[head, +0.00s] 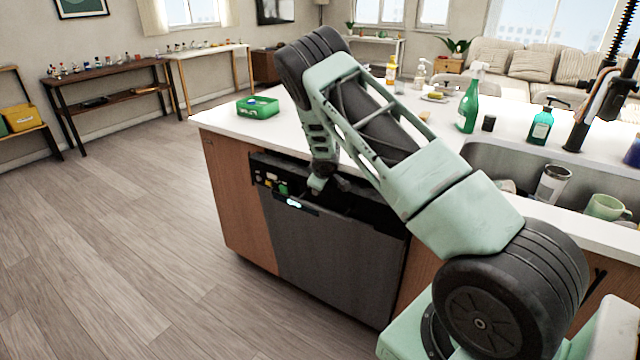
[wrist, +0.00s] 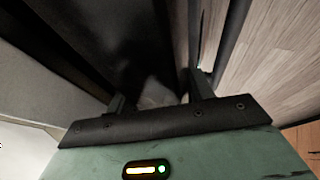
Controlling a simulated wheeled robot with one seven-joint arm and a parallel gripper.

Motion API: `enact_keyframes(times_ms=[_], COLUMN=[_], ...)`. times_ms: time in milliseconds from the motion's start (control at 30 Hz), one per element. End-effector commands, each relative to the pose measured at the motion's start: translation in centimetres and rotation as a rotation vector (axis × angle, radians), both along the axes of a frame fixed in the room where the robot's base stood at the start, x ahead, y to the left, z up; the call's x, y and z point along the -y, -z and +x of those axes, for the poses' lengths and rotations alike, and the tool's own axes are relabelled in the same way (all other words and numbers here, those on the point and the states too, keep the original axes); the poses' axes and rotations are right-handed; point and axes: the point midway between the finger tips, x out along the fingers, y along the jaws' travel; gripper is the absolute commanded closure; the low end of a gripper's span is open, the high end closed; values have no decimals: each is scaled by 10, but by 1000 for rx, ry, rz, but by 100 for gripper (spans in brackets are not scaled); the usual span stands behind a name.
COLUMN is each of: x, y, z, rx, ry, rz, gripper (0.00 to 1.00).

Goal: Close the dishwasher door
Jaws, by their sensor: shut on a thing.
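The dishwasher door (head: 335,250) is a dark grey panel in the front of the wooden island. It stands nearly upright, with a dark gap at its top where it is still apart from the counter front. My gripper (head: 320,188) reaches down from above to the door's top edge, near the small lit display. In the wrist view the fingers (wrist: 160,100) point down on the dark door (wrist: 187,50), and the gripper is shut on its top edge. The exact contact is dark and partly hidden by my arm.
The white island counter (head: 225,118) overhangs the door. The sink (head: 480,158) holds cups at the right. The wooden floor (head: 130,230) to the left is clear.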

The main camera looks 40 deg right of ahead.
Motion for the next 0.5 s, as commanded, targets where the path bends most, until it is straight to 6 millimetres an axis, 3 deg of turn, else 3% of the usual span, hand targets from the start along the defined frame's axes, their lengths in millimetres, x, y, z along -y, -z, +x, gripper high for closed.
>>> enact_keyframes(times_ms=[33,67,367,500], x=[2,2,0,-11], y=[0,0,0,3], z=[-1,-1,0,-3], rx=[0,0,1,1], ry=[5,5,3,1], rz=[-2,-2,-2,0], gripper=[40,33,33,33])
